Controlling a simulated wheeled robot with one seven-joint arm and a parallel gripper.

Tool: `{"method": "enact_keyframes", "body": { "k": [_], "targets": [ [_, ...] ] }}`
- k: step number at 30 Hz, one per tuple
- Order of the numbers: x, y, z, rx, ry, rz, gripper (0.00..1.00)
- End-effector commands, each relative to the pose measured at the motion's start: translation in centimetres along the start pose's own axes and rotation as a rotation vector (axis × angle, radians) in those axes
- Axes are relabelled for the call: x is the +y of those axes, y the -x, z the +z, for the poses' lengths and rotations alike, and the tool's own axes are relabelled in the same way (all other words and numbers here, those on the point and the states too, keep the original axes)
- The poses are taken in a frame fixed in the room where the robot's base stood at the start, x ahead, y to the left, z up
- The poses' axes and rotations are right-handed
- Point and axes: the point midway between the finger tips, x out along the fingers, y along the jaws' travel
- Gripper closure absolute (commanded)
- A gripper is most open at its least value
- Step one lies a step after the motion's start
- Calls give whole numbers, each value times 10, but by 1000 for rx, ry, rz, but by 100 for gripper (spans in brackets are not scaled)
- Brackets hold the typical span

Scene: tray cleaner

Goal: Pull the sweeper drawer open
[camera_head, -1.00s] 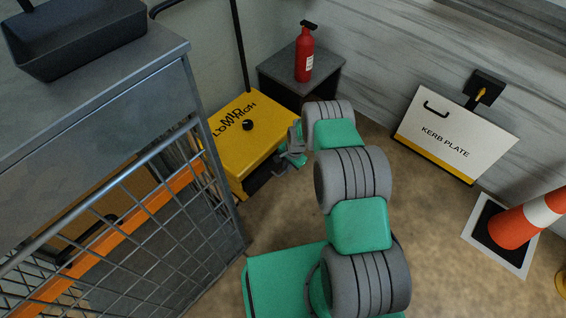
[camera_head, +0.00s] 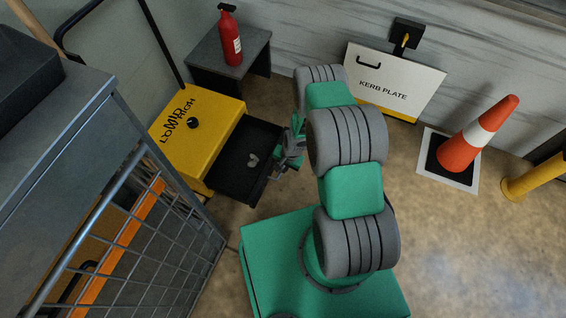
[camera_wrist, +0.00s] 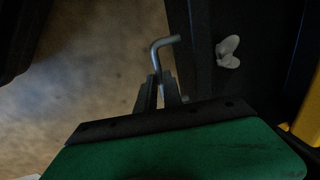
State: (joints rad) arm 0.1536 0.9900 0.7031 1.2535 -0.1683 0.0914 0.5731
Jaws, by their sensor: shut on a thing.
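The yellow sweeper (camera_head: 165,150) stands at the left with a dial and lettering on top. Its black drawer (camera_head: 232,172) is pulled well out on the right side, and a small pale grey piece (camera_head: 252,160) lies in it. My gripper (camera_head: 278,168) is at the drawer's outer front. In the wrist view my gripper (camera_wrist: 161,92) is shut on the bent metal drawer handle (camera_wrist: 164,43). The dark drawer (camera_wrist: 196,60) and the pale piece (camera_wrist: 228,50) show to the right there. Part of the handle is hidden between the fingers.
A grey stand (camera_head: 204,52) with a red fire extinguisher (camera_head: 231,40) is behind the sweeper. A kerb plate (camera_head: 393,82) leans by the wall. A traffic cone (camera_head: 470,145) stands at the right. A mesh-sided bench (camera_head: 75,120) is at the left.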

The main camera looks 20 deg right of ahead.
Motion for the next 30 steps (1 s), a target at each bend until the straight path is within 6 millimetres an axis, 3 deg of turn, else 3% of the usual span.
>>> {"method": "enact_keyframes", "body": {
  "k": [11,12,19,26,30],
  "targets": [
    [2,0,-3,6,0,1,100],
    [2,0,-3,6,-1,1,87],
    [2,0,-2,3,0,0,68],
    [1,1,-1,2,1,0,67],
    [1,16,-2,3,0,0,67]
  ]
}}
